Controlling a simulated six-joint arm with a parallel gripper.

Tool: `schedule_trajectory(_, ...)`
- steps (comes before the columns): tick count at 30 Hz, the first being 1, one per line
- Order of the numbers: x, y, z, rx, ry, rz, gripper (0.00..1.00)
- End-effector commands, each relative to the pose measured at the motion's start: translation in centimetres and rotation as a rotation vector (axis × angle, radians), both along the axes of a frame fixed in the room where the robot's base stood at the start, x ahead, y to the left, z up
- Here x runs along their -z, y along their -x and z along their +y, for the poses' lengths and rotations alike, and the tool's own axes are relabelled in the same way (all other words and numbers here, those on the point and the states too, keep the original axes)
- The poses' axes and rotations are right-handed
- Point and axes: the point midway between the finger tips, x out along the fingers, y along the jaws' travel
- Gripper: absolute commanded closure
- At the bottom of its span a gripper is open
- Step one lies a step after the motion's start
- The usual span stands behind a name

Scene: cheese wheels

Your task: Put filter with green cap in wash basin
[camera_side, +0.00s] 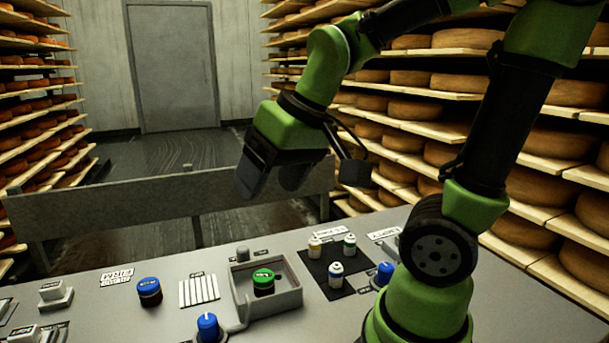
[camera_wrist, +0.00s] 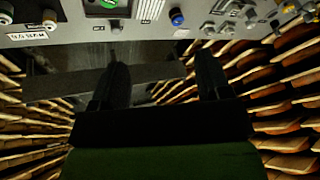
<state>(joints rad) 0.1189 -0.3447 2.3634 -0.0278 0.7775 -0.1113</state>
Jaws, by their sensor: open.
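The filter with the green cap (camera_side: 263,275) sits upright inside the square grey wash basin (camera_side: 293,300), with the basin's walls around it. In the wrist view its green cap (camera_wrist: 108,3) shows at the top edge, partly cut off. A similar dark filter with a blue cap (camera_side: 149,291) stands on the panel left of the basin. It also shows in the wrist view (camera_wrist: 177,18). My gripper (camera_side: 272,178) is open and empty, high above the far edge of the panel and apart from the basin. Its two fingers are spread in the wrist view (camera_wrist: 162,75).
A white slatted rack (camera_side: 199,291) lies between the blue-capped filter and basin. Several small bottles (camera_side: 336,274) stand on a black mat (camera_side: 333,255) to the right. Blue knobs (camera_side: 207,325) and (camera_side: 385,271) flank the basin. A grey rail (camera_side: 120,215) runs behind; cheese shelves line both sides.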

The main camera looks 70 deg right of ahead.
Motion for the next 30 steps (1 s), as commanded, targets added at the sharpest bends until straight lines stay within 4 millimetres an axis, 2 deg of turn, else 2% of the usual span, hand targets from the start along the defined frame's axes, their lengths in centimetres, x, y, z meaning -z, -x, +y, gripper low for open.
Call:
schedule_trajectory(3, -1.6, 2.9, 1.8, 0.001, -0.056, -0.084, 0.29)
schedule_trajectory(9, -2.3, 5.7, 3.2, 0.003, -0.122, -0.146, 0.29)
schedule_trajectory(30, -2.4, 6.0, 3.4, 0.005, -0.133, -0.155, 0.29)
